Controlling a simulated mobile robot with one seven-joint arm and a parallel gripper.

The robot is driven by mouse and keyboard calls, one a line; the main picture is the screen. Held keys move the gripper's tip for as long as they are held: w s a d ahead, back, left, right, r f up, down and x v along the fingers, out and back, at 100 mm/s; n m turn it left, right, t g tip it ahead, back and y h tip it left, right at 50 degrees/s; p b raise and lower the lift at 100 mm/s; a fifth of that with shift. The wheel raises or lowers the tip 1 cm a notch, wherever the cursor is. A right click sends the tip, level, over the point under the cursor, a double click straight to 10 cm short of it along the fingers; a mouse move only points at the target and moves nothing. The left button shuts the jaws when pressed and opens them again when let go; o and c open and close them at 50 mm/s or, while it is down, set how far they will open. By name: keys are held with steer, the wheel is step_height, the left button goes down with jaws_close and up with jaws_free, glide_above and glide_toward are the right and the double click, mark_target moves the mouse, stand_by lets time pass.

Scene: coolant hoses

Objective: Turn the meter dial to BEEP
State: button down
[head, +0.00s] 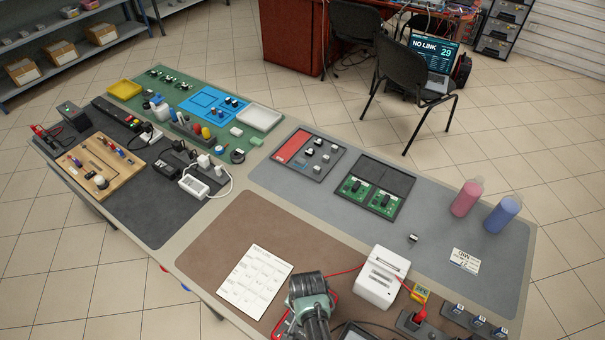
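My gripper (310,290) is at the bottom middle of the head view, over the brown mat. It is seen from above and behind, and its fingertips are hidden, so I cannot tell whether it is open or shut. A red edge or cable (284,322) shows around it, which may belong to the meter. The meter's face and dial are not clearly visible, and I cannot read the dial's position or tell whether my gripper touches it. A laptop (437,62) on the chair at the back reads "NO LINK" and "29".
A printed sheet (255,280) lies to the left. Pink (466,198) and blue (502,215) bottles stand at the right.

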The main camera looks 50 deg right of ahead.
stand_by(0.4)
steer(key=shift+c, duration=2)
jaws_free()
step_height(320, 180, up, 13)
steer(key=shift+s, duration=0.3)
